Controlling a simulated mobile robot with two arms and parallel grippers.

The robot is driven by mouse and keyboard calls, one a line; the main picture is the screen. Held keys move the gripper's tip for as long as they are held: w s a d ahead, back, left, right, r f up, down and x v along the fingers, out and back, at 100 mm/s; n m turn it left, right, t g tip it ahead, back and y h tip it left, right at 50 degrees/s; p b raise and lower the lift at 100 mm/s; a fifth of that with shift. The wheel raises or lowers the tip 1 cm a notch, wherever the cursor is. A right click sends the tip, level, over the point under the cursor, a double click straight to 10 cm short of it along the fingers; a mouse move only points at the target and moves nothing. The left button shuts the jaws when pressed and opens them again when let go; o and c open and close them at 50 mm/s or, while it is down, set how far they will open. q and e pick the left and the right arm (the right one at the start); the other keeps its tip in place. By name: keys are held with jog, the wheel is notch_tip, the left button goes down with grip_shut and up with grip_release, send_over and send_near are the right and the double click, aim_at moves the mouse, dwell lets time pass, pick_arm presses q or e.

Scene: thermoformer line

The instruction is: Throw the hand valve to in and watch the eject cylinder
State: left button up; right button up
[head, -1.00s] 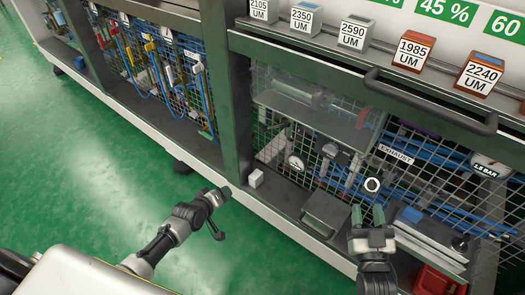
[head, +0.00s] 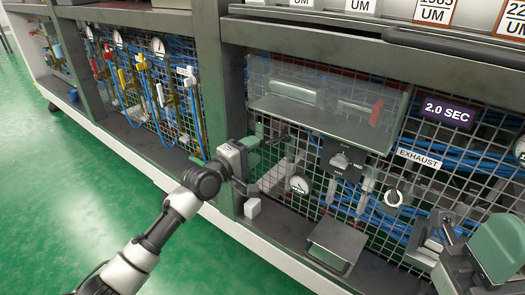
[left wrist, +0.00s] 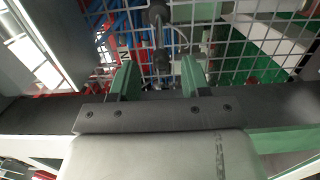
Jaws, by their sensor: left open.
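A dark hand valve (head: 343,158) with a small lever and a plate is mounted on the wire mesh. The plate's lettering is too small to read surely. Up and to its left, a cylinder (head: 292,92) lies behind a clear cover; I take it for the eject cylinder. My left gripper (head: 268,160) is left of the valve, apart from it, in front of the mesh. In the left wrist view its green fingers (left wrist: 158,82) are apart, with a dark round-ended part (left wrist: 158,14) beyond them. A green and grey part of my right arm shows at lower right; its fingertips are unclear.
A green-grey post (head: 213,80) stands close to my left gripper. A gauge (head: 299,185), a white block (head: 252,208) and a grey box (head: 337,243) are below. Green floor is open at left.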

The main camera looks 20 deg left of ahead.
aim_at(259, 147)
pick_arm(q)
jog(key=shift+b+x, duration=0.7)
jog(key=shift+x, duration=1.45)
jog(key=shift+c, duration=0.5)
grip_shut()
